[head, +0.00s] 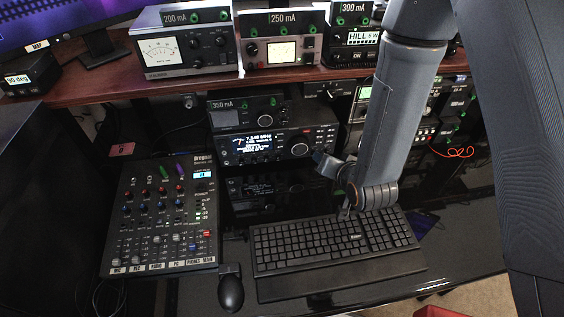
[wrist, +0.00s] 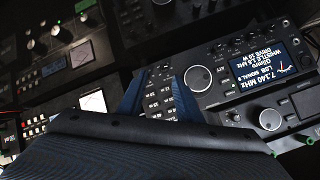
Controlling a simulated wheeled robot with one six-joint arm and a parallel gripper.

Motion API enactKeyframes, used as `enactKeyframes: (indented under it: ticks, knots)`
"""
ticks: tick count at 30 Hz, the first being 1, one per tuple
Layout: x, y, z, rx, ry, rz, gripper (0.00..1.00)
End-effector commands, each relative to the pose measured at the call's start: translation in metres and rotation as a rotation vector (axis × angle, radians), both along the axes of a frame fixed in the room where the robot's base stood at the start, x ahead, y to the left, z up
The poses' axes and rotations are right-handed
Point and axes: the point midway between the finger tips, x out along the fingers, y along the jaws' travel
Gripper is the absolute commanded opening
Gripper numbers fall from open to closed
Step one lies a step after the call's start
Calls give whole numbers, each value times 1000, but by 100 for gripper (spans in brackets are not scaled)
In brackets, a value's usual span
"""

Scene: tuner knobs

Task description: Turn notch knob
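The black radio (head: 272,146) with a lit display and a large round dial is on the desk shelf in the head view. The wrist view shows its face upside down, with the display (wrist: 268,82), the large dial (wrist: 198,78) and several small knobs and buttons. I cannot read which knob is the notch knob. My gripper (head: 318,157) is in front of the radio's right side. In the wrist view my gripper (wrist: 158,90) has its two blue fingers apart with nothing between them; a keypad shows behind the gap. I cannot tell whether they touch the panel.
A smaller unit (head: 246,111) labelled 350 mA sits on the radio. The keyboard (head: 335,245) lies below my arm, with the mouse (head: 231,290) and mixer (head: 160,215) to its left. Meters line the shelf (head: 120,85) above. Other equipment stands right of the radio.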

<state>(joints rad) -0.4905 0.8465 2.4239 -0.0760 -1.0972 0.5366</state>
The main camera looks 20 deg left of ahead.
Motion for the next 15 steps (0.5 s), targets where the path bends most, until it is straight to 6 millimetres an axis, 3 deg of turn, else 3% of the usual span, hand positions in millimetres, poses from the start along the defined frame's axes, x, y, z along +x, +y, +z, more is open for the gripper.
enactKeyframes:
  ticks: [3,6,10,15]
  knots:
    - [-26,36,-15,124,-48,43,32]
    - [-44,56,-19,219,-81,70,32]
    - [-62,71,-20,306,-106,93,32]
    - [-67,79,-20,350,-119,103,32]
